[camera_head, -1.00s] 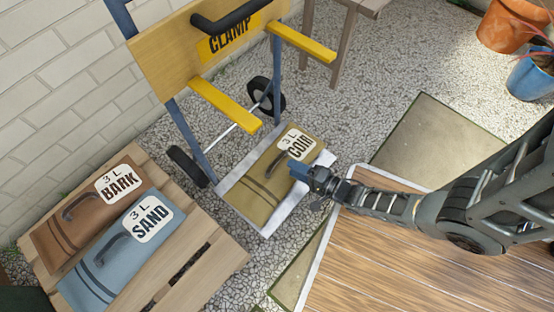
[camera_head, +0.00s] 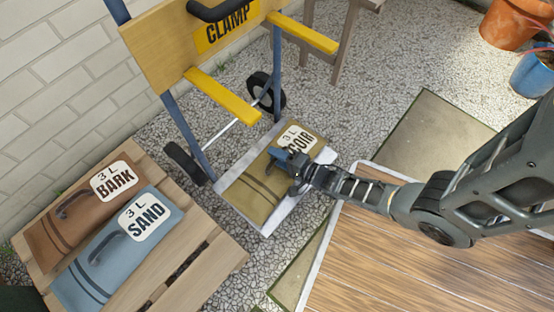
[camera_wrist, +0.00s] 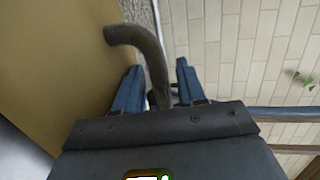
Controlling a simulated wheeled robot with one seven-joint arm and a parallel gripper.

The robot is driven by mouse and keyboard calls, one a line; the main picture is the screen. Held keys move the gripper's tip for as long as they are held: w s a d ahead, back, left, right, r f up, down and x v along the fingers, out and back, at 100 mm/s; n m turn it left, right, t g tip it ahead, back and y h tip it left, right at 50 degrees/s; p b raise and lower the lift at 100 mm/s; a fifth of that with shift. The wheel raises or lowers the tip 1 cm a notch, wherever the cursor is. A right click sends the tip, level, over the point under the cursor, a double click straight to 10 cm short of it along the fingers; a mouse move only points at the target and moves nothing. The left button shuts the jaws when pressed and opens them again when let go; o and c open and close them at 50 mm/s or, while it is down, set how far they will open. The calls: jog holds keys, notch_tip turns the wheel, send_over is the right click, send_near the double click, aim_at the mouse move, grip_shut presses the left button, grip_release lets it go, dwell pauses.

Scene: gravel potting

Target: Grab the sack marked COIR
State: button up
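The olive-tan COIR sack (camera_head: 252,197) lies on the pale base plate (camera_head: 232,186) of a hand trolley. Its label faces up, partly covered by my gripper. My gripper (camera_head: 283,157) is over the sack, by its handle, with blue fingers. In the wrist view, the sack's dark curved handle (camera_wrist: 148,44) runs between the two fingers of my gripper (camera_wrist: 158,76). The fingers stand apart, with a gap on both sides of the handle. The sack's tan surface (camera_wrist: 60,60) fills the left of that view.
The trolley's board marked CLAMP (camera_head: 170,50) and its yellow arms (camera_head: 222,98) rise behind the sack. A brown BARK sack (camera_head: 70,225) and blue SAND sack (camera_head: 110,260) lie on a wooden pallet (camera_head: 205,265) at left. Pots (camera_head: 512,25) stand far right.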

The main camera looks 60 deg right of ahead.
grip_shut()
dwell(1.2)
